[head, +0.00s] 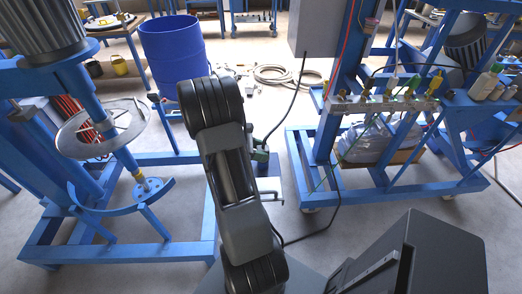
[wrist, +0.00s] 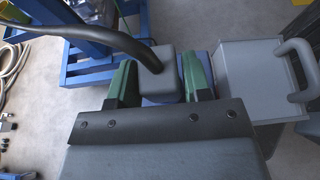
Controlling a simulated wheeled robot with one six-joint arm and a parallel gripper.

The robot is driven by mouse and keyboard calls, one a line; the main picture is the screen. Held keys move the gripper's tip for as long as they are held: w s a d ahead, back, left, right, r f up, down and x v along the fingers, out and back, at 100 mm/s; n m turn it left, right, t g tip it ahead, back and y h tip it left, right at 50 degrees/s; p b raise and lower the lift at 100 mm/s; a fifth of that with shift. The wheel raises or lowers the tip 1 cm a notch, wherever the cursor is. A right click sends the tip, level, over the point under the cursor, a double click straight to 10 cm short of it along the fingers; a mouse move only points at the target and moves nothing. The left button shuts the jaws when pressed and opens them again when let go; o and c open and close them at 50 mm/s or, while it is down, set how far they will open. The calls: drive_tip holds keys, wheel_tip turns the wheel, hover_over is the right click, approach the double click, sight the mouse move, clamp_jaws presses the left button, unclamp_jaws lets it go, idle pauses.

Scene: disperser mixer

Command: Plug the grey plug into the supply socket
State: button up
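My gripper (wrist: 158,82) has green fingers on both sides of the grey plug (wrist: 157,72), with no clear gap at either side. It appears shut on the plug. A thick black cable (wrist: 90,33) leaves the plug towards the upper left. In the head view my gripper (head: 260,155) is small and partly behind my arm, and the plug is hard to make out there. A grey box (wrist: 238,80) with a U-shaped handle stands right of my gripper in the wrist view. I cannot tell whether it carries the supply socket; no socket opening shows.
A blue mixer frame (head: 125,255) stands left, with a blue drum (head: 173,52) behind. A blue rig (head: 320,140) with hoses and bottles stands right. A grey cabinet (head: 318,25) hangs above, a black cable running down from it. A coiled hose (head: 275,74) lies on the floor behind.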

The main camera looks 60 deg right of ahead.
drive_tip(key=o, duration=0.4)
drive_tip(key=b+v, duration=0.1)
drive_tip(key=v, duration=1.3)
drive_tip(key=shift+d+f, duration=0.1)
idle(0.5)
